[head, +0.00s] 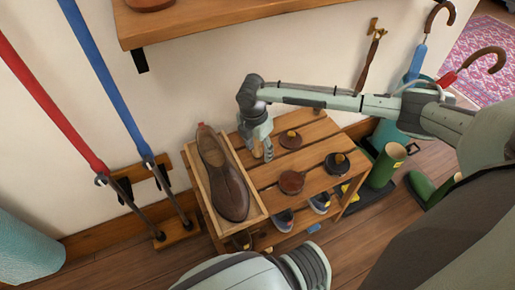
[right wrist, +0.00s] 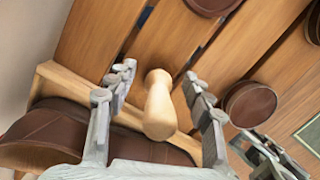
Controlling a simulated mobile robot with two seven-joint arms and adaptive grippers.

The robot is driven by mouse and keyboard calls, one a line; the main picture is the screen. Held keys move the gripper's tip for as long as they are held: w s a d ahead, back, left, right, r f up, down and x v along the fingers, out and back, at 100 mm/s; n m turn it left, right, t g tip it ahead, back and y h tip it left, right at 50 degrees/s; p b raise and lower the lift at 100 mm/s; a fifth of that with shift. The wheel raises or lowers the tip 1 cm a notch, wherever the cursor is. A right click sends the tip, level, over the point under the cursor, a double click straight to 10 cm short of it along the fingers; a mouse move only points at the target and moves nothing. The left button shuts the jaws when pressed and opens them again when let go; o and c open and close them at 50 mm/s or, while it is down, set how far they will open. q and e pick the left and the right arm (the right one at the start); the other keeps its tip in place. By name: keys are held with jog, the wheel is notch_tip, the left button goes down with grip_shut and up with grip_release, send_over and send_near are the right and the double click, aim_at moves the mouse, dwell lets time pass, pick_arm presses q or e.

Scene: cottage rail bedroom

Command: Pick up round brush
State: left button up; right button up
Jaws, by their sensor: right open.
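A pale wooden handle (right wrist: 158,105), seemingly the round brush's, stands between the open fingers of my right gripper (right wrist: 160,92) in the right wrist view. A gap shows on each side of it. Its lower end is out of clear sight. In the head view my right gripper (head: 262,153) points down at the slatted wooden rack (head: 262,176), just right of the shoe tray, and covers the brush there. My left gripper is not in view.
A wooden tray (head: 262,212) with a brown shoe (head: 222,178) is close on the left. Round tins (head: 291,182) and dark round pieces with yellow marks (head: 337,163) stand to the right. A wall shelf (head: 220,22) hangs above. Green boots (head: 386,165) stand right of the rack.

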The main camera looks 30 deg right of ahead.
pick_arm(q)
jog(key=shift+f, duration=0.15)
pick_arm(e)
grip_shut()
jog(key=shift+r, duration=0.15)
notch_tip(320, 180, up, 4)
jog(key=shift+f+p, duration=0.1)
jog(key=shift+p, duration=0.2)
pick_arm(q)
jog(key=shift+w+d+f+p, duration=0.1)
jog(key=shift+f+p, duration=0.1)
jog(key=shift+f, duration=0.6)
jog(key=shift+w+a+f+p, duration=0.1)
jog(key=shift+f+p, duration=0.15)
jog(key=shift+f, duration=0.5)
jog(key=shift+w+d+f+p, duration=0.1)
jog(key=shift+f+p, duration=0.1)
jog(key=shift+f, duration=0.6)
pick_arm(e)
jog(key=s+a+r, duration=0.6)
jog(key=a+r, duration=0.1)
jog(key=a, duration=0.2)
jog(key=shift+s+a, duration=0.3)
jog(key=shift+s, duration=0.05)
